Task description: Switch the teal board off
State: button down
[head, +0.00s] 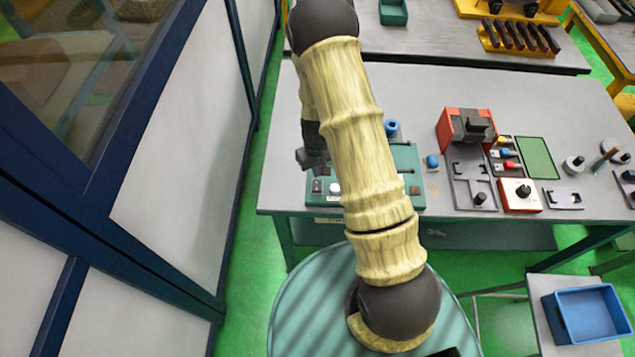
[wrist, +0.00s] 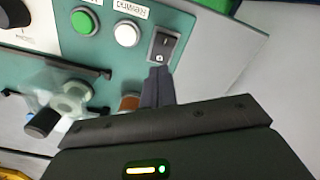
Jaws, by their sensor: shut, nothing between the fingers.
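The teal board (head: 404,157) lies on the grey workbench, partly hidden behind my arm in the head view. Its black rocker switch (wrist: 165,46) sits near a corner in the wrist view, next to a white button (wrist: 127,34) and a green button (wrist: 84,21). The switch also shows at the board's left front corner in the head view (head: 317,187). My gripper (wrist: 158,73) is shut and empty. Its fingertips are right at the switch's lower edge in the wrist view; I cannot tell whether they touch it.
A clear spool-like part (wrist: 70,103) with a dark knob is on the board. A glazed partition (head: 180,130) rises at left.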

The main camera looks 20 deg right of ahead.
jog(key=shift+r+p, duration=0.95)
jog(key=shift+r, duration=0.65)
notch_tip(320, 180, up, 11)
jog(key=m+t+b, duration=0.1)
jog(key=b, duration=0.2)
send_over(317, 182)
jog(key=s, duration=0.5)
jog(key=s+r+m+t+b, duration=0.1)
jog(key=s+r+b, duration=0.2)
jog(key=s+r, duration=0.3)
jog(key=s, duration=0.3)
jog(key=shift+s+r+t, duration=0.2)
jog(key=shift+r+t, duration=0.1)
jog(key=shift+r, duration=0.05)
jog(key=shift+w+d, duration=0.1)
jog(key=shift+d, duration=0.05)
jog(key=shift+s, duration=0.2)
